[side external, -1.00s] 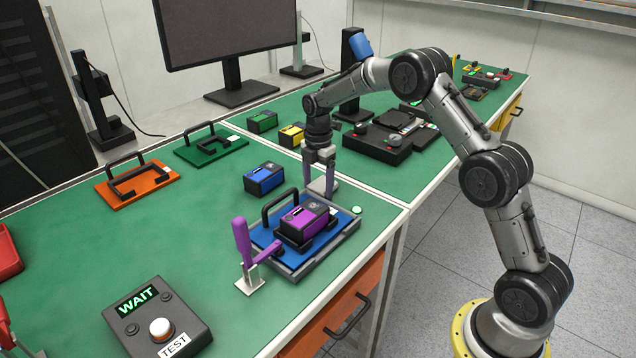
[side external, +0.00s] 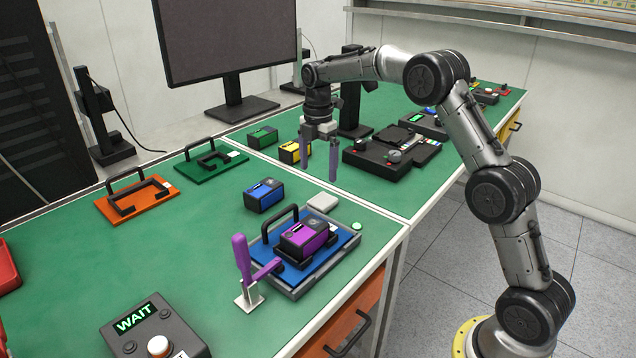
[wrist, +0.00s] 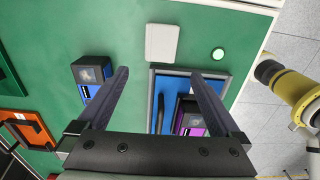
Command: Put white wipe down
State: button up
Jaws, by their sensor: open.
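The white wipe (side external: 323,202) lies flat on the green bench, just behind the blue fixture plate. It also shows in the wrist view (wrist: 162,42) as a pale rounded square, beyond and between my fingertips. My gripper (side external: 319,168) is raised above the bench, pointing down, with its two fingers wide apart and nothing between them. In the wrist view both fingers (wrist: 160,76) show with a clear gap, apart from the wipe.
A purple device (side external: 304,238) sits on the blue plate (side external: 345,240) in a grey tray, with a purple toggle clamp (side external: 243,262) in front. A blue device (side external: 264,196) stands left of the wipe. A lit green button (side external: 357,227) is to its right. A WAIT box (side external: 150,330) is at front.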

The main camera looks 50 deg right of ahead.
jog(key=s+a+r+m+t, duration=0.1)
jog(key=s+a+r+m, duration=0.3)
jog(key=s+r, duration=0.3)
jog(key=s+a+r+m+t, duration=0.2)
jog(key=s+a+r+m, duration=0.15)
jog(key=s+r, duration=0.4)
jog(key=s+a+f+m+t, duration=0.1)
jog(key=s+m, duration=0.4)
jog(key=s, duration=0.5)
jog(key=s+a+f+m+t, duration=0.1)
jog(key=s+a+f+m, duration=0.2)
jog(key=s, duration=0.8)
notch_tip(320, 180, down, 3)
jog(key=shift+m+t, duration=0.3)
jog(key=shift+m, duration=0.95)
